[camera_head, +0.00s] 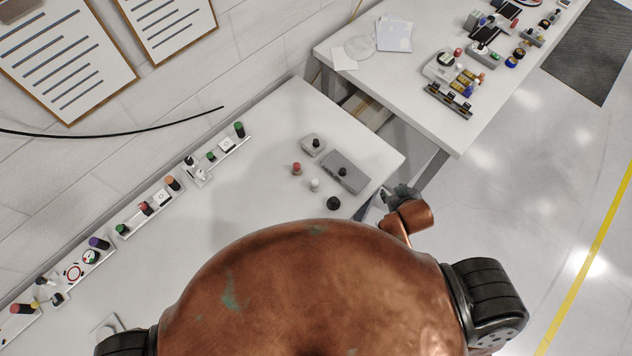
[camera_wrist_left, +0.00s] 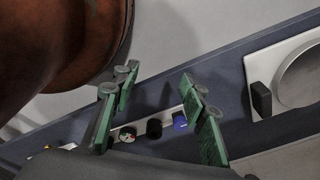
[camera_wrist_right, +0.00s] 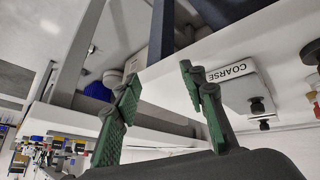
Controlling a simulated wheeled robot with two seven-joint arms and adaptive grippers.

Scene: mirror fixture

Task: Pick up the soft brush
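I cannot pick out a soft brush by any label. In the head view, a small grey block (camera_head: 313,146) and a larger grey block (camera_head: 343,171), each with a black knob, sit on the near table. In the right wrist view, a white block marked COARSE (camera_wrist_right: 231,72) is to the right of my right gripper (camera_wrist_right: 160,74), apart from it. That gripper is open and empty. It also shows in the head view (camera_head: 396,191), beside the table's right edge, partly hidden by my arm. My left gripper (camera_wrist_left: 158,77) is open and empty; it is not in the head view.
A control strip (camera_head: 130,222) with several knobs runs along the wall. Red (camera_head: 296,168), white (camera_head: 314,185) and black (camera_head: 333,203) knobbed pieces stand near the grey blocks. A second table (camera_head: 400,75) holds many parts. The middle of the near table (camera_head: 250,190) is clear.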

